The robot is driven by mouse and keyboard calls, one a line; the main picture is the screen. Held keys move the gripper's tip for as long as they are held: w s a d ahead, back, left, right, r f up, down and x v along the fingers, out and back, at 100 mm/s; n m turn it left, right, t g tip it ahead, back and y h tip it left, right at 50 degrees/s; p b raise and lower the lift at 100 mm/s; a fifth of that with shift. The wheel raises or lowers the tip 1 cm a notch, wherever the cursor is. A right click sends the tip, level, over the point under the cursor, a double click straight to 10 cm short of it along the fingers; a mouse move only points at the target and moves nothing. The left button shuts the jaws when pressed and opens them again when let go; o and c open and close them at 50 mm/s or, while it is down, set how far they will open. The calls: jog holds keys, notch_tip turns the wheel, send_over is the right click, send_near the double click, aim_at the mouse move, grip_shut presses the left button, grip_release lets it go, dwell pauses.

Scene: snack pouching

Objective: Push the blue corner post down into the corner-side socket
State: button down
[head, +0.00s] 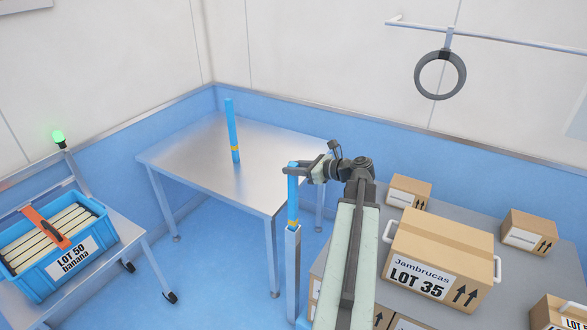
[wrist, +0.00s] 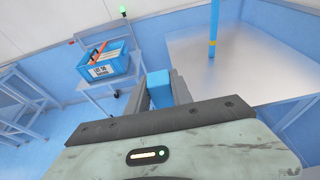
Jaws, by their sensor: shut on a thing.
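A blue post (head: 292,205) with a yellow band near its lower end stands upright in my gripper (head: 296,170). The gripper is shut on its upper end; the wrist view shows the post's top (wrist: 158,88) between the fingers. Below it is a square grey metal upright (head: 293,270), the socket. The post is in line with the socket, and the yellow band sits just above the socket's top edge. I cannot tell how deep the post's end is inside. A second blue post (head: 231,125) with a yellow band stands upright at the metal table.
The metal table (head: 190,150) is otherwise bare. A blue crate (head: 85,262) labelled LOT 50 banana stands on a side table at left. Cardboard boxes, including LOT 35 (head: 440,255), crowd the right bench. A grey ring (head: 420,78) hangs from a rail.

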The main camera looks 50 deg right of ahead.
jog(key=shift+f+b, duration=1.05)
jog(key=shift+f, duration=0.05)
jog(key=c, duration=1.1)
grip_release()
jog(key=shift+o, duration=0.2)
jog(key=p+v, duration=0.2)
jog(key=v, duration=0.5)
jog(key=shift+s, duration=0.35)
jog(key=shift+d+r, duration=0.1)
jog(key=shift+r, duration=0.05)
